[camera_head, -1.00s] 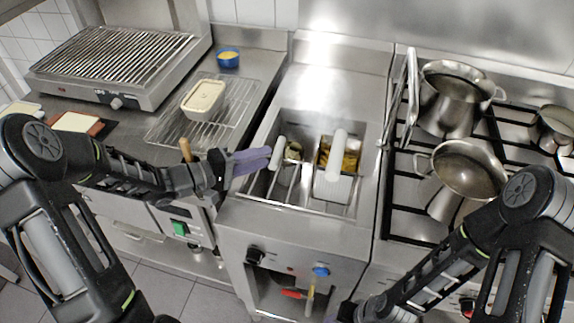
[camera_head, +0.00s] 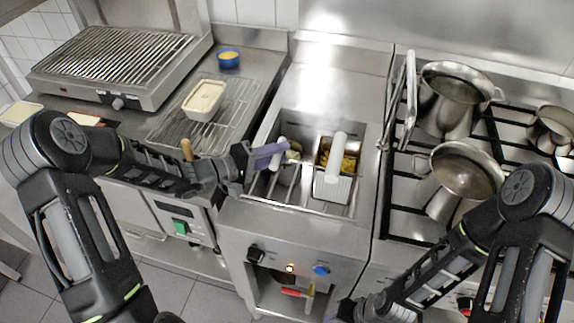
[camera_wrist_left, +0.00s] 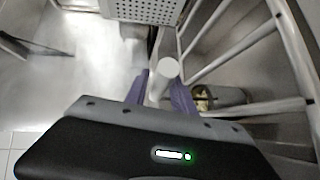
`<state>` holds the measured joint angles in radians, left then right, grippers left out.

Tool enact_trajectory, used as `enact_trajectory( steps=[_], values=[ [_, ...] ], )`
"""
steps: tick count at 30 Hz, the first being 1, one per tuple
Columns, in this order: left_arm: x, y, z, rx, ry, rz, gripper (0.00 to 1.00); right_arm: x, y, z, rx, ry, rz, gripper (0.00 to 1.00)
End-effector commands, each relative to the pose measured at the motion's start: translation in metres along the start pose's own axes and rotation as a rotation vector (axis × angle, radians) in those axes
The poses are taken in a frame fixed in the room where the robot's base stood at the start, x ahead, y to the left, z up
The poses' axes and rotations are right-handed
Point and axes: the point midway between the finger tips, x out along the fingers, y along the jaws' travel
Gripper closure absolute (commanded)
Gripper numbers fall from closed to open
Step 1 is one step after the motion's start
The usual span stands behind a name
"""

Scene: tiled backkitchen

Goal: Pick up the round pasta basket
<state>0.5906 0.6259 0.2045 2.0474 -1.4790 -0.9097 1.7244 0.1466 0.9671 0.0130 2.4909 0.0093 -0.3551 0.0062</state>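The round pasta basket (camera_head: 292,152) hangs at the left of the sunken metal well, with a light handle (camera_head: 281,141) sticking up. Its metal body also shows in the left wrist view (camera_wrist_left: 222,97), with something pale inside. My left gripper (camera_head: 268,154) is at this handle, with one purple finger on each side of it in the left wrist view (camera_wrist_left: 161,90). The fingers are close to the handle, but I cannot tell whether they press on it. My right gripper (camera_head: 346,312) is at the bottom edge, mostly hidden, away from the baskets.
A square perforated basket (camera_head: 333,187) with a white handle hangs to the right in the same well (camera_head: 362,160). Pots (camera_head: 450,105) stand on the stove at the right. A wire rack (camera_head: 222,130) with a pale container (camera_head: 205,99) lies at the left.

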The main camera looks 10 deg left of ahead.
Motion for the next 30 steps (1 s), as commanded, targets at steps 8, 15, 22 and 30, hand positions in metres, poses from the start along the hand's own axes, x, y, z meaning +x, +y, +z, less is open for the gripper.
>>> enact_trajectory(
  steps=[8, 15, 22, 30],
  values=[
    [-0.0004, -0.0001, 0.0, -0.001, 0.0, 0.0, 0.7, 0.0, -0.0001, 0.0, 0.0, 0.0, 0.0, 0.64],
    [-0.0005, -0.0001, 0.0, -0.001, 0.0, 0.0, 0.81, 0.0, -0.0001, -0.0001, 0.0, 0.0, 0.0, 0.64],
    [-0.0005, -0.0002, 0.0, -0.001, 0.0, 0.0, 1.0, -0.0001, -0.0001, -0.0002, 0.0, 0.0, 0.0, 0.64],
    [-0.0005, -0.0003, 0.0, -0.001, 0.0, -0.001, 1.0, 0.0, -0.0001, -0.0001, 0.0, 0.0, 0.0, 0.64]
  ],
)
